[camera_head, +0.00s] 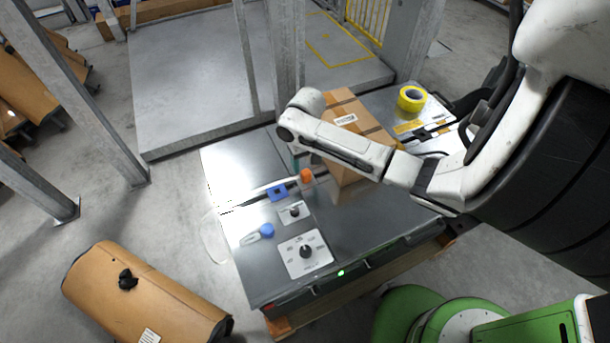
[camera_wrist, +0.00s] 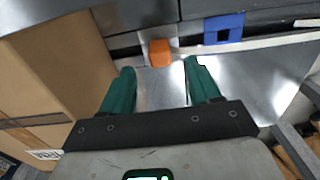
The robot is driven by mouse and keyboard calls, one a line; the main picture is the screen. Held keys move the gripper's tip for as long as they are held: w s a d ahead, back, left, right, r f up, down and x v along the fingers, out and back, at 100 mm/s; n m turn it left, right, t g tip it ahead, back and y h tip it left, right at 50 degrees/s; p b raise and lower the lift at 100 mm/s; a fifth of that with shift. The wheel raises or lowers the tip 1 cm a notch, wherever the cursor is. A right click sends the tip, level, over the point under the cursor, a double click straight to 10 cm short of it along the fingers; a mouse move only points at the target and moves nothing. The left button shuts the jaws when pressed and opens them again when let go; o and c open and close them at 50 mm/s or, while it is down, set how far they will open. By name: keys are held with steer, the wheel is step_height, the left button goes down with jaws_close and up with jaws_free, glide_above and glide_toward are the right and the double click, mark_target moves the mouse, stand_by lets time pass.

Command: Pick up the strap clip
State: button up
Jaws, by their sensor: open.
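An orange rounded block (camera_head: 306,176) and a blue square piece with a dark opening (camera_head: 277,192) lie close together on the grey metal worktop (camera_head: 340,222). I cannot tell for sure which is the strap clip. In the wrist view, the orange block (camera_wrist: 160,52) shows just beyond and between my fingertips, and the blue piece (camera_wrist: 223,29) is to its right. My gripper (camera_wrist: 160,68) has two green fingers, spread apart with nothing between them. In the head view my arm hides most of the gripper; only a bit of green shows beside the orange block.
A cardboard box (camera_head: 345,110) stands close to my gripper, and it fills the left of the wrist view (camera_wrist: 70,75). Yellow tape (camera_head: 411,98) lies at the back right. Dial plates (camera_head: 306,252) and a blue-ended piece (camera_head: 266,230) are at the front. A metal post rises behind.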

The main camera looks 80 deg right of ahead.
mark_target(306, 172)
steer(key=shift+f, duration=2.75)
steer(key=c, duration=1)
steer(key=shift+r, duration=0.1)
